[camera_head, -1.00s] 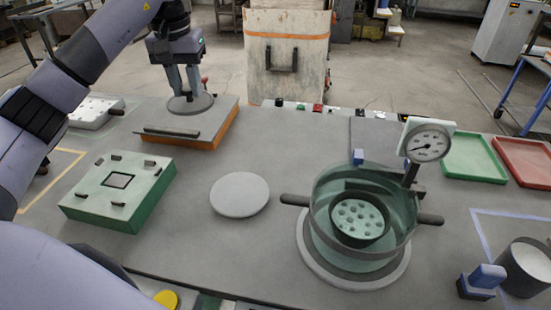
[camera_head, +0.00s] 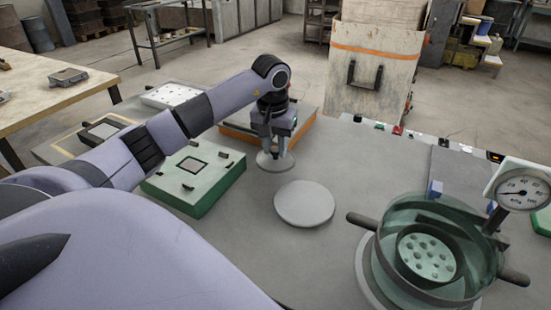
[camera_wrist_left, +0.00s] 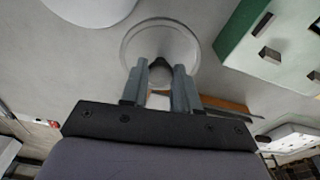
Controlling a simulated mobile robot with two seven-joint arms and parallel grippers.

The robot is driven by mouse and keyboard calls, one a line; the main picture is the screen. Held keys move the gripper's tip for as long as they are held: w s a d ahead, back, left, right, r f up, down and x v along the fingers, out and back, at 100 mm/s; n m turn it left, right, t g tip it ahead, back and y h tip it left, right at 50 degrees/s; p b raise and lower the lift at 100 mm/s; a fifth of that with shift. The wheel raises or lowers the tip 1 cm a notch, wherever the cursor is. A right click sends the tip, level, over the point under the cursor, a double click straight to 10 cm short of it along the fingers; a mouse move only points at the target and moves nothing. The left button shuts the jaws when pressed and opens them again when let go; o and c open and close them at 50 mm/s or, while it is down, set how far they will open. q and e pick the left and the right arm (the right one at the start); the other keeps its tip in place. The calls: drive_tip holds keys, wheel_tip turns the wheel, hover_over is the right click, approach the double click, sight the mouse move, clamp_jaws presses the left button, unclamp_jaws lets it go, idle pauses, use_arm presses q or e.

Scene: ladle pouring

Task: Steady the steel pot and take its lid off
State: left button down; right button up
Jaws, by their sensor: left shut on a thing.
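The pot (camera_head: 392,258) stands open at the right of the head view on a round grey base. It has two dark side handles, a greenish inside and a perforated round insert (camera_head: 426,258). My left gripper (camera_head: 276,150) is well to the left of the pot, pointing down and shut on the knob of a round grey lid (camera_head: 266,164). The wrist view shows the lid (camera_wrist_left: 180,38) flat below the fingers (camera_wrist_left: 160,75), its knob between them. I cannot tell whether the lid touches the table. My right gripper is not in view.
A flat grey disc (camera_head: 304,204) lies on the table between lid and pot. A green block (camera_head: 200,190) is left of the lid, an orange-edged board (camera_head: 238,134) behind it. A dial gauge (camera_head: 522,192) rises at the pot's right. Bare table lies behind the disc.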

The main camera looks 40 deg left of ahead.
sight(275, 155)
use_arm(q)
drive_tip(key=shift+f, duration=2.05)
drive_tip(key=c, duration=0.8)
unclamp_jaws()
drive_tip(key=shift+f, duration=0.1)
drive_tip(key=r, duration=0.4)
drive_tip(key=s+r, duration=0.1)
drive_tip(key=r, duration=0.7)
drive_tip(key=shift+s+d+r, duration=0.1)
drive_tip(key=shift+s+d, duration=0.1)
drive_tip(key=shift+d, duration=0.1)
